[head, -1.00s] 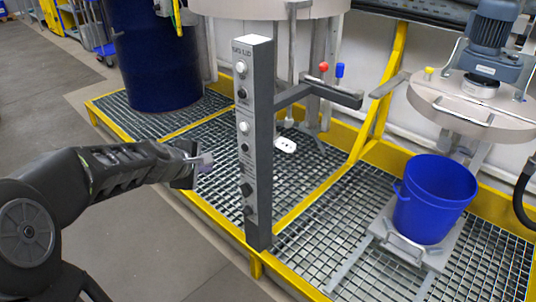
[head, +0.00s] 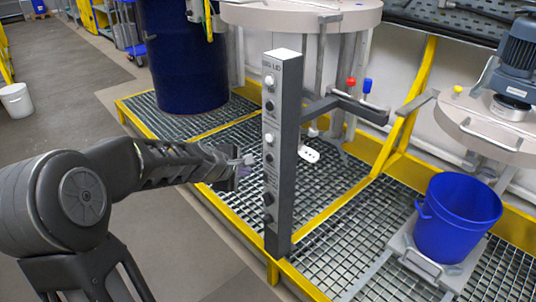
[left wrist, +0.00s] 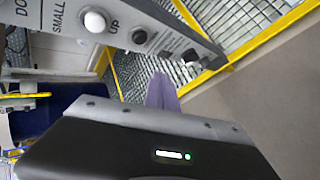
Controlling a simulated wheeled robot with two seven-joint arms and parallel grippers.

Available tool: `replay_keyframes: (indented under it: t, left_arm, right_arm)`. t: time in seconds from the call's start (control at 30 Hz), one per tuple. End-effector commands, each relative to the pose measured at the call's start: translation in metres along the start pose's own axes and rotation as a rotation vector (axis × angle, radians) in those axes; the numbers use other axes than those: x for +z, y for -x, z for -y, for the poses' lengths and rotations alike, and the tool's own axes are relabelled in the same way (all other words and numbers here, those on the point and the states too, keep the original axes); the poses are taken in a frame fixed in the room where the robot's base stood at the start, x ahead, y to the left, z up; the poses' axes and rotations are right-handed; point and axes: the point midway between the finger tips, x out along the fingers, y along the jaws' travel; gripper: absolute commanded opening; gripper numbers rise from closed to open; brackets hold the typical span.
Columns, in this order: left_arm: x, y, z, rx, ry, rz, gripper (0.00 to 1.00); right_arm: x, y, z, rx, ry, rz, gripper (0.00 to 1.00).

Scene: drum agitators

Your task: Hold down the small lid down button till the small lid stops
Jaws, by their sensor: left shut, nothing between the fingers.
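The grey control post (head: 283,150) stands upright at the middle of the head view, with a column of white and black buttons on its front face. In the left wrist view, the panel (left wrist: 150,25) shows "SMALL" and "UP" lettering beside a white button (left wrist: 95,21), with darker knobs farther along. Which one is the small lid down button I cannot tell. The small lid (head: 485,128) is raised above the blue bucket (head: 456,220) at the right. My left gripper (head: 246,161) is shut and empty, just left of the post's face near the middle buttons. Contact is not visible.
A yellow-edged grating platform (head: 215,200) lies under the post. A dark blue drum (head: 180,60) stands behind at the left. Open floor lies at the left.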

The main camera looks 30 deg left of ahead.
Motion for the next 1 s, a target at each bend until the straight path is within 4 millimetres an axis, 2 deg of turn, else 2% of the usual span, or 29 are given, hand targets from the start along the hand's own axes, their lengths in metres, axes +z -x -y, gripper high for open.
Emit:
replay_keyframes:
  t: [0.03,0.33,0.57,1.0]
  left_arm:
    - [0.005,-0.002,-0.007,-0.003,0.0,0.003,0.0]
    - [0.022,-0.026,-0.024,-0.001,0.001,0.002,0.0]
    - [0.026,-0.034,-0.026,0.001,0.001,0.0,0.0]
    - [0.025,-0.034,-0.025,0.001,0.001,0.0,0.0]
  right_arm:
    - [0.0,0.012,0.005,0.0,0.001,-0.001,0.33]
    - [-0.001,0.036,0.014,0.0,0.003,-0.001,0.33]
    - [-0.001,0.039,0.015,0.0,0.004,-0.001,0.33]
    - [-0.001,0.038,0.015,0.0,0.003,-0.001,0.33]
